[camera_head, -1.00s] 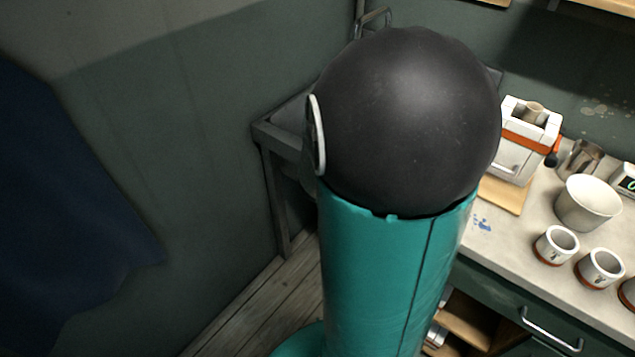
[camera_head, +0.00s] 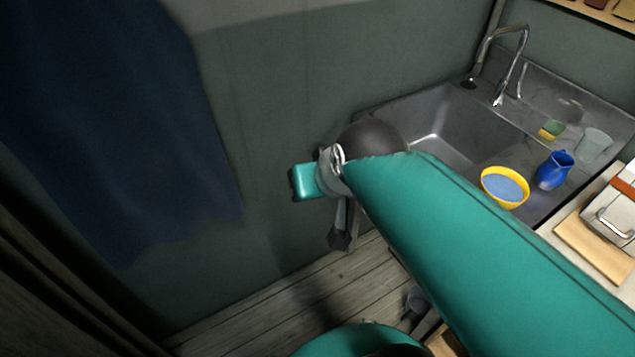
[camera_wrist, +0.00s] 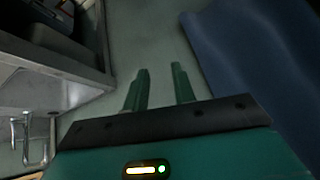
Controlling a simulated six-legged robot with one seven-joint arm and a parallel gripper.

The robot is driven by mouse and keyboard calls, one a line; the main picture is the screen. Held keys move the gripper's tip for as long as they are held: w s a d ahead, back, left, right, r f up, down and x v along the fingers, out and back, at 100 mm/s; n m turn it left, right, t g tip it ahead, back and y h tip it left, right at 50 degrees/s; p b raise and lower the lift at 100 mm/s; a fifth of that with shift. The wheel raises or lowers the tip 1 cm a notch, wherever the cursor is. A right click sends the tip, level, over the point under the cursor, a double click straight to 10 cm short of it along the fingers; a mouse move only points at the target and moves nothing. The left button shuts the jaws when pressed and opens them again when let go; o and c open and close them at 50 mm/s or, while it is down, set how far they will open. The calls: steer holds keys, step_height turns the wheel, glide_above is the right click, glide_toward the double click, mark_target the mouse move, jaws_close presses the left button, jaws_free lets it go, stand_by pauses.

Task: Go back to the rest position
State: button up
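In the wrist view my gripper (camera_wrist: 161,80) shows two green fingers standing apart, with nothing between them. The fingers point along a bare grey-green wall (camera_wrist: 140,35) and touch nothing that I can see. In the head view my teal arm crosses from the lower right toward the middle, over the floor and in front of the sink's near side. The fingertips cannot be made out clearly there.
A metal sink (camera_head: 440,110) with a tap (camera_head: 512,65) stands at the upper right. A yellow bowl (camera_head: 503,187), a blue jug (camera_head: 555,170) and a cup (camera_head: 594,144) stand beside the basin. A dark blue cloth (camera_head: 120,130) hangs at left. Wooden floor (camera_head: 260,310) shows below.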

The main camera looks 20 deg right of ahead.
steer(key=shift+s+d+n+g+h, duration=0.1)
steer(key=shift+s+n+g+h, duration=0.2)
steer(key=shift+s, duration=0.65)
steer(key=shift+s+d+n+g+h, duration=0.1)
steer(key=shift+s+n+g, duration=0.25)
steer(key=shift+s, duration=0.6)
